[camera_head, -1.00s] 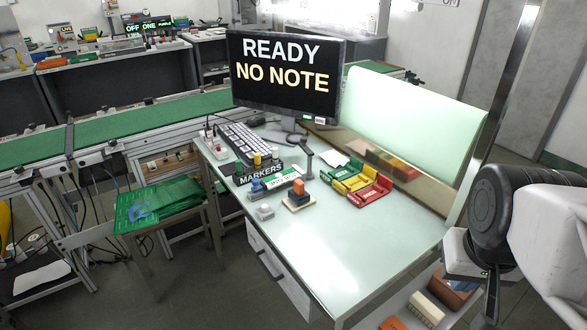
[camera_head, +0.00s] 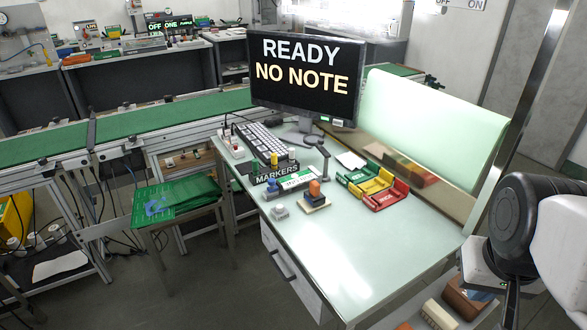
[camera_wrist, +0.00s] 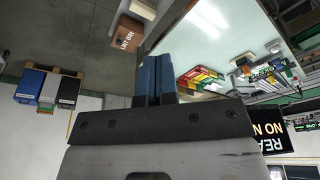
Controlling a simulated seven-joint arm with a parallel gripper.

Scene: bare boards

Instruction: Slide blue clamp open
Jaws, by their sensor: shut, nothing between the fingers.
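A small blue piece (camera_head: 272,190) sits on the desk in front of the black MARKERS holder (camera_head: 276,174), beside a white-green labelled strip. A blue shape (camera_head: 157,206) also lies on the green boards (camera_head: 178,200) on a stool at left. I cannot tell which of these is the blue clamp, or whether a clamp is open. In the wrist view, the two blue fingers of my gripper (camera_wrist: 156,72) are together and empty. My gripper is well away from both blue items. In the head view, my arm is at the right edge.
The desk (camera_head: 350,255) is clear at its front. It bears a keyboard (camera_head: 262,143), a monitor (camera_head: 305,78), green, yellow and red trays (camera_head: 373,182), an orange-topped block (camera_head: 314,192) and a grey button box (camera_head: 280,211). A green conveyor (camera_head: 150,118) runs behind the stool.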

